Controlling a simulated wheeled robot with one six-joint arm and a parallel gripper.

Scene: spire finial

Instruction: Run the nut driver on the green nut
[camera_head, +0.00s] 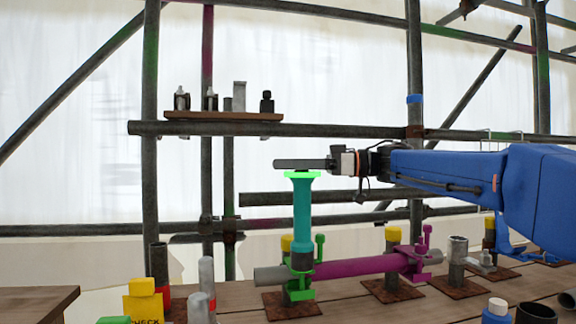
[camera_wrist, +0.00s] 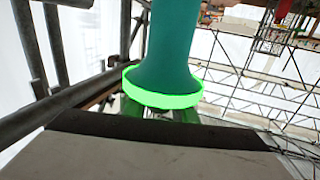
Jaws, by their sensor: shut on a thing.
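The nut driver (camera_head: 302,212) is a teal upright tool with a bright green collar at its top and a dark socket at its lower end. My gripper (camera_head: 303,164) is level at the top of the driver, shut on it just above the collar. In the wrist view the driver (camera_wrist: 170,50) and its green collar (camera_wrist: 162,93) show close up. The socket is down at a green clamp (camera_head: 299,292) on the horizontal pipe. The green nut cannot be made out; the socket seems to hide it. Whether the socket is seated on it cannot be told.
A magenta pipe (camera_head: 350,267) with magenta clamps runs right of the driver. Rusty base plates (camera_head: 395,290) stand on the plank deck. A yellow box (camera_head: 143,305) and grey posts are at front left. A shelf of bottles (camera_head: 225,115) hangs behind on scaffold tubes.

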